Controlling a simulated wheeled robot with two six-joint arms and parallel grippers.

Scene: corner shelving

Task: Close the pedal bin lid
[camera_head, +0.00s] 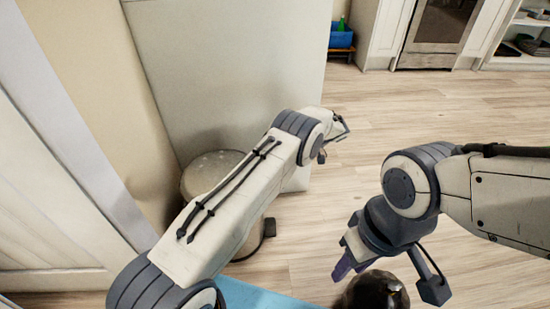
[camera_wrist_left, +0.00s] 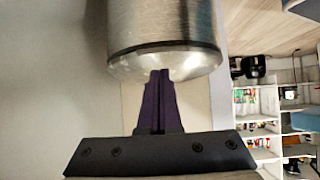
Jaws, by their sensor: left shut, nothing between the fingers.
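The pedal bin (camera_head: 205,172) is a pale metallic cylinder against the wall, partly hidden behind my left arm. Its round top looks down on the body, with no raised lid visible. In the left wrist view the bin's brushed metal body (camera_wrist_left: 165,22) appears inverted, with a dark band and the domed lid (camera_wrist_left: 190,66) below it. My left gripper (camera_wrist_left: 160,74) has its purple fingers together and empty, overlapping the lid's edge in that view; contact is unclear. Its fingers are hidden in the head view. My right gripper (camera_head: 350,264) hangs at lower right, away from the bin; its finger gap is unclear.
A pale panel (camera_head: 235,70) stands behind the bin, and a white door (camera_head: 40,210) is at left. A dark rounded object (camera_head: 374,291) lies below my right gripper, beside a blue mat (camera_head: 250,298). Wooden floor (camera_head: 400,110) is open toward the back right.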

